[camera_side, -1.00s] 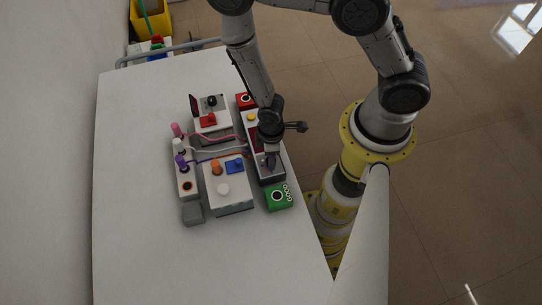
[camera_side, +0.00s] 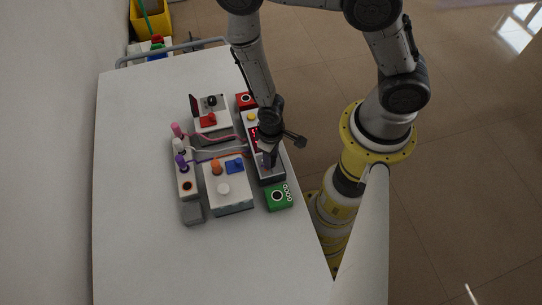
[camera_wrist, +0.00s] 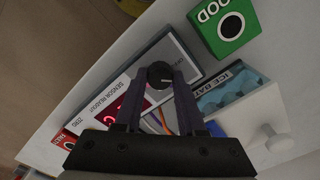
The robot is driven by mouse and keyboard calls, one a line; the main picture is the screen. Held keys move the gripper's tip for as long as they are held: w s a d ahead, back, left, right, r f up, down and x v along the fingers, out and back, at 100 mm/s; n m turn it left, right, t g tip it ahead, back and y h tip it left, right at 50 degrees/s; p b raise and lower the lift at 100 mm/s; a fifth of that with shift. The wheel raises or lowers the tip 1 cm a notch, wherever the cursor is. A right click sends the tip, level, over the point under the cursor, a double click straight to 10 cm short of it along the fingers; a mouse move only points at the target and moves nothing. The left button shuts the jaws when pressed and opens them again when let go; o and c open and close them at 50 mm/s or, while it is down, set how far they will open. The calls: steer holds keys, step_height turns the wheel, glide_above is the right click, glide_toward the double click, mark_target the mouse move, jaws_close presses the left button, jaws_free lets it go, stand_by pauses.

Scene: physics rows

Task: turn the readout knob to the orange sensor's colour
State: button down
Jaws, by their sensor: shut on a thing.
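The sensor readout box (camera_side: 279,177) stands near the table's right edge, with a lit red display that also shows in the wrist view (camera_wrist: 112,115). My gripper (camera_side: 268,165) points down over its near end. In the wrist view my fingers (camera_wrist: 160,84) are shut on the dark round readout knob (camera_wrist: 160,73), which has a pale mark on top. The knob is hidden in the side view. The orange sensor (camera_side: 216,167) stands upright on the white box left of the readout. The display's digits are partly covered by my finger.
A green box (camera_side: 278,196) marked GOOD and a red box (camera_side: 245,100) flank the readout. The white ice bath box (camera_side: 229,198) is close on the left. Pink, white and purple plugs (camera_side: 181,162) stand farther left with wires crossing. The near table is clear.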

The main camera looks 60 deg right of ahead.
steer(key=shift+m, duration=0.6)
steer(key=c, duration=0.5)
jaws_free()
step_height(320, 180, up, 14)
stand_by(0.3)
steer(key=shift+f, duration=0.1)
